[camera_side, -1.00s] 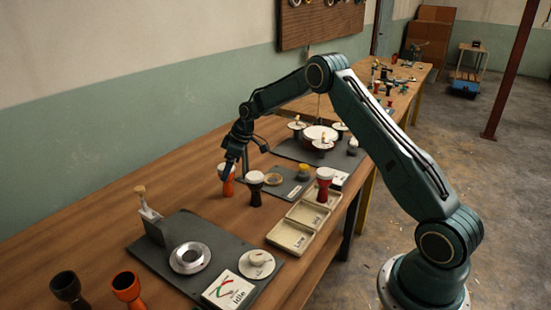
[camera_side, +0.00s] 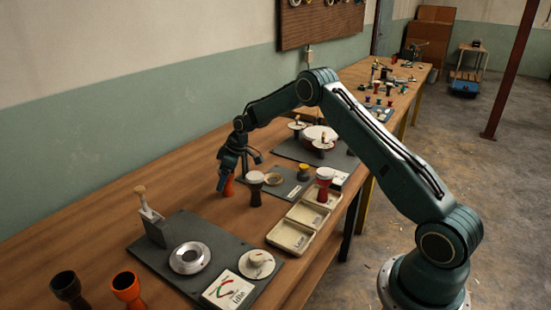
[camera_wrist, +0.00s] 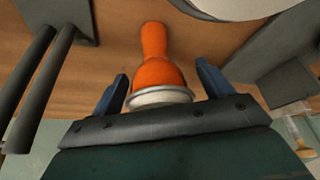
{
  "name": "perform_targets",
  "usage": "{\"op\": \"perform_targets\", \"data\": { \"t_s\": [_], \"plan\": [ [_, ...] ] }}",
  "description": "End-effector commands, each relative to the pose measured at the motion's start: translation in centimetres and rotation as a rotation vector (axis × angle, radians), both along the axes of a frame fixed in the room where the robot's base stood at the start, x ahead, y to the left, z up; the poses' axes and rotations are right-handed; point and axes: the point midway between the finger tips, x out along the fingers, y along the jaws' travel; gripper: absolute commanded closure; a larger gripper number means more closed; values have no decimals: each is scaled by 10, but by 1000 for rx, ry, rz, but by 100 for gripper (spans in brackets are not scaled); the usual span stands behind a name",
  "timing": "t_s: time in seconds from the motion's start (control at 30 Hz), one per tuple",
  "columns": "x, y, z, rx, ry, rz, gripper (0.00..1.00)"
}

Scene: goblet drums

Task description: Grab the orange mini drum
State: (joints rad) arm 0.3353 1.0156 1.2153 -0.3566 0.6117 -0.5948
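The orange mini drum (camera_side: 229,187) stands on the wooden table, largely hidden behind my gripper (camera_side: 226,172) in the side view. In the wrist view the drum (camera_wrist: 158,62) shows its orange body and pale rim, lying between the two blue fingers of my gripper (camera_wrist: 163,84). The fingers are apart, with a visible gap on both sides of the drum. My gripper is open around it.
A black drum with a white head (camera_side: 255,188) stands just right of my gripper. A headless orange shell (camera_side: 127,287) and a dark shell (camera_side: 67,287) stand at the front left.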

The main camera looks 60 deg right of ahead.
Motion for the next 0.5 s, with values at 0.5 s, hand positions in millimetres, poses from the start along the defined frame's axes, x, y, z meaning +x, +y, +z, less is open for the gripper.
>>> {"op": "perform_targets", "data": {
  "t_s": [0.5],
  "plan": [
    [0, 0, 1, 0, -1, 0, 69]
  ]
}}
